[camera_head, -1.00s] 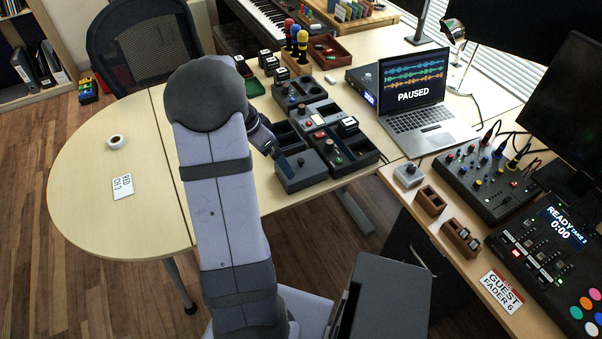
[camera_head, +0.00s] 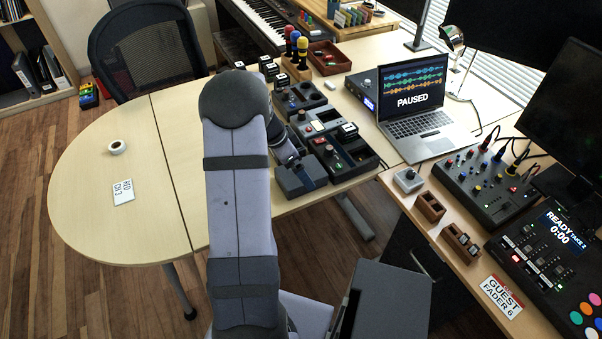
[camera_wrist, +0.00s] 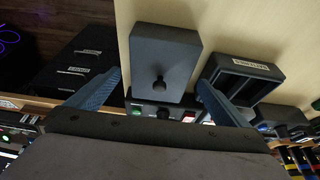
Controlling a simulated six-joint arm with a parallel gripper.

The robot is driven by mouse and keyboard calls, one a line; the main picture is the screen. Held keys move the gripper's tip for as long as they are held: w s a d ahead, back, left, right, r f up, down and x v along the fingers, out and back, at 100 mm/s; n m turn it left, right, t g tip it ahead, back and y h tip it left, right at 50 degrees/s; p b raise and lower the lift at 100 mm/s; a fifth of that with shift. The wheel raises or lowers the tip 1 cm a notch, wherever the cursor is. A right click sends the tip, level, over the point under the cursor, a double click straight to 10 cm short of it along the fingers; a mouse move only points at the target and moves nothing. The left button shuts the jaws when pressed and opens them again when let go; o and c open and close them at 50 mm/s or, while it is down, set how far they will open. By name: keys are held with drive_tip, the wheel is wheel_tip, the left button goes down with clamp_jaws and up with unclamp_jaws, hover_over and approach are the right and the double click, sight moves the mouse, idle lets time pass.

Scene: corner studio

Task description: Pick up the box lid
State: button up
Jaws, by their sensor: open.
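The dark grey box lid (camera_wrist: 171,52) shows in the wrist view as a flat rectangular plate with a small round knob. The lid also shows in the head view (camera_head: 311,181), at the table's front edge, partly hidden by my gripper (camera_head: 291,161). In the wrist view my gripper (camera_wrist: 160,78) is open, its two blue-grey fingers apart on either side of the knob's line. Nothing is held between them. I cannot tell how high the fingers are above the lid.
An open dark compartment box (camera_wrist: 241,78) lies right of the lid in the wrist view. A labelled black box (camera_wrist: 78,62) lies left. In the head view, several dark trays and boxes crowd behind, with the laptop (camera_head: 421,125) to the right. The rounded table (camera_head: 90,205) is mostly clear.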

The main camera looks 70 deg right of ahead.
drive_tip(key=shift+p+x, duration=0.4)
drive_tip(key=shift+x, duration=1.5)
drive_tip(key=c, duration=1.2)
